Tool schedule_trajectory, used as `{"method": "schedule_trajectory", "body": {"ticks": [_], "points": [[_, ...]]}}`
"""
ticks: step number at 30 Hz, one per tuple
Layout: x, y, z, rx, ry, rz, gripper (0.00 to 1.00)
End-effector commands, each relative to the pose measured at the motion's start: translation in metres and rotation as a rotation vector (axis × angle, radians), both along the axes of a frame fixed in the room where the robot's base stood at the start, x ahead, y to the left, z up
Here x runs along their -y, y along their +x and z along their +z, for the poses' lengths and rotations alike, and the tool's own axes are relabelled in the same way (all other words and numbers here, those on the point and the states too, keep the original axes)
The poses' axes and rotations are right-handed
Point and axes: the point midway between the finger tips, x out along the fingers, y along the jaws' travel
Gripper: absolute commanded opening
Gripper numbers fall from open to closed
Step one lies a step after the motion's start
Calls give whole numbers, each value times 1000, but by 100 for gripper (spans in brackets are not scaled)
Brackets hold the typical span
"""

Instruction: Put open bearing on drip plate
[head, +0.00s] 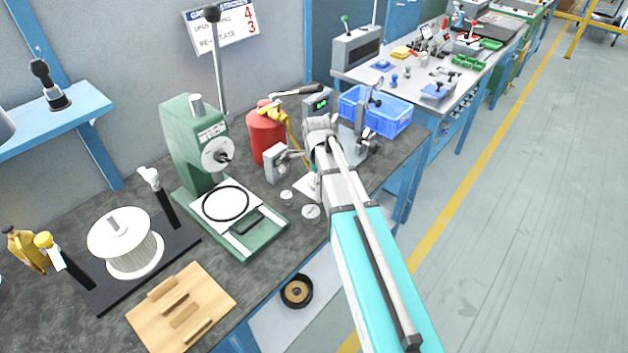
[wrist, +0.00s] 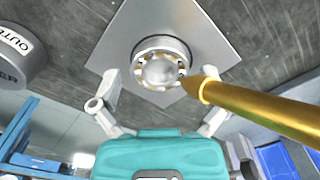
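In the wrist view, the open bearing (wrist: 160,66), a metal ring with its balls showing, appears over the grey square drip plate (wrist: 118,62). It looks to rest on the plate, though contact cannot be made out for sure. My gripper (wrist: 162,92) is open, with one finger on each side of the bearing and a visible gap to it. A brass spout (wrist: 250,105) crosses in front of the right finger, its tip close to the bearing's right edge. In the head view, a pale corner of the plate (head: 303,188) shows beside my arm; the bearing is hidden there.
A red can (head: 266,136) with brass fittings stands behind the plate. Small round discs (head: 310,212) lie nearby, and one marked OUTER (wrist: 20,58) is left of the plate. A green press (head: 195,150) stands left, a blue bin (head: 385,112) behind right.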

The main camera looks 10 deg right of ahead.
Motion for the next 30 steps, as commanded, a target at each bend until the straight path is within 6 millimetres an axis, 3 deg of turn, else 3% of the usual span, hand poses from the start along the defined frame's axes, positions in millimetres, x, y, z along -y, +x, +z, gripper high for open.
{"method": "schedule_trajectory", "body": {"ticks": [16, 30], "points": [[0, 0, 5, 0, 0, 0, 100], [1, 0, 40, 0, 0, -1, 100]]}}
